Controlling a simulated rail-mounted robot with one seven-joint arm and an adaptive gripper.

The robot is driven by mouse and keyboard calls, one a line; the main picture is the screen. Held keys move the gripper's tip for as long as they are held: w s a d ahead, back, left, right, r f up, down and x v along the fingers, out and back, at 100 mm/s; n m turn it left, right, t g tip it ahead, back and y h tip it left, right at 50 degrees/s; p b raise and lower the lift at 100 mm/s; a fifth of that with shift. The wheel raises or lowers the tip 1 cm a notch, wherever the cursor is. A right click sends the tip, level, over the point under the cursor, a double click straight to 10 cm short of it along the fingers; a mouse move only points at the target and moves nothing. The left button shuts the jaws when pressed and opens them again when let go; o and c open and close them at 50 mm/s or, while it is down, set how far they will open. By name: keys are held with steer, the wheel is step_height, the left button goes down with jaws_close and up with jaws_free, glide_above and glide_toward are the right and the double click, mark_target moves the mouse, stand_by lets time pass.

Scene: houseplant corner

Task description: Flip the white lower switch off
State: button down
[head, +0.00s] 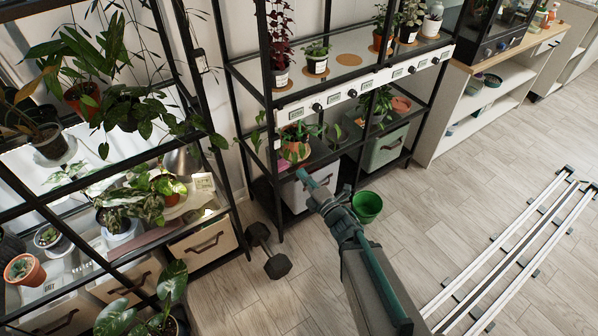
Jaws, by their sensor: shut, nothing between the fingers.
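A white control strip (340,93) runs along the front edge of the black shelf rack, with several small labelled displays and dark knobs. I cannot make out a separate white lower switch or its position at this size. My gripper (304,177) is shut and empty. In the picture it is below the strip's left part, in front of the rack's lower shelf and a white bin. I see no contact with the strip; the depth between them is hard to tell.
Potted plants crowd the racks, including a terracotta pot (295,151) just above my gripper. A green bucket (367,206) stands on the floor beside my arm. A dumbbell (268,251) lies at left. White floor rails (510,250) run at right. Open floor lies between.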

mark_target(278, 143)
steer(key=p+x, duration=0.2)
steer(key=x, duration=1.1)
steer(key=shift+r, duration=0.1)
